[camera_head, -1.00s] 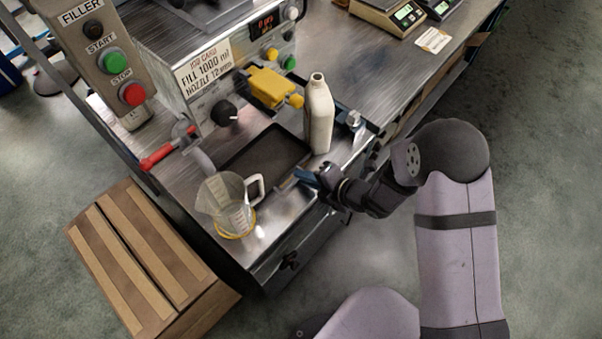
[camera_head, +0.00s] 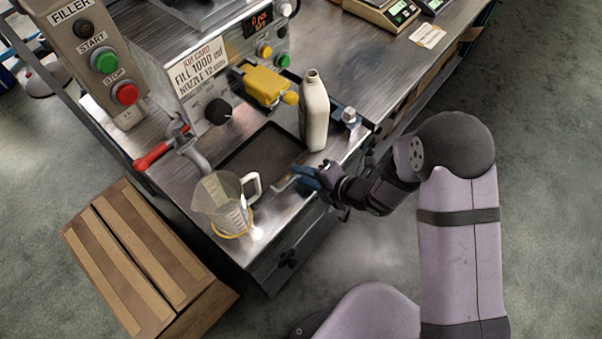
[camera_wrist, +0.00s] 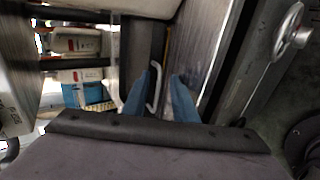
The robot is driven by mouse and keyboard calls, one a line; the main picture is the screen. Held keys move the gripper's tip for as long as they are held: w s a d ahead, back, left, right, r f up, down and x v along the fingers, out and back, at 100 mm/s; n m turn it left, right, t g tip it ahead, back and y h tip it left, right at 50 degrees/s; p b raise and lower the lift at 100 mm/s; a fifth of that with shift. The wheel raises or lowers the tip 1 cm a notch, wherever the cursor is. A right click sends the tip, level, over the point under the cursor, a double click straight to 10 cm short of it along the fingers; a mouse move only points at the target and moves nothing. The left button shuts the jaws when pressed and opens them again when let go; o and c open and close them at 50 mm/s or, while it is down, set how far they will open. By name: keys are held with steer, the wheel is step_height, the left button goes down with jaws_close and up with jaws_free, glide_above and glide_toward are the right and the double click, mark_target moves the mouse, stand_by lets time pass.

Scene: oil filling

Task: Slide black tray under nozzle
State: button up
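The black tray (camera_head: 248,158) lies flat on the steel bench, below the yellow block and between the bottle and the jug. The grey curved spout (camera_head: 196,153) with a red handle, which appears to be the nozzle, stands left of the tray. My gripper (camera_head: 303,177) is at the tray's near right side, low over the bench edge. In the wrist view my gripper's blue fingers (camera_wrist: 160,94) stand apart with a gap. A thin pale loop (camera_wrist: 157,86), like a handle, shows between them; I cannot tell whether they touch it.
A clear measuring jug (camera_head: 222,207) stands left of my gripper, near the bench's front corner. A pale bottle (camera_head: 314,112) stands upright just behind the tray's right end. A yellow block (camera_head: 264,87) juts from the filler above the tray. A wooden crate (camera_head: 150,262) is on the floor.

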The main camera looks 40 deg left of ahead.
steer(key=b+v, duration=0.1)
steer(key=v, duration=0.5)
steer(key=shift+r, duration=0.25)
steer(key=shift+d, duration=0.1)
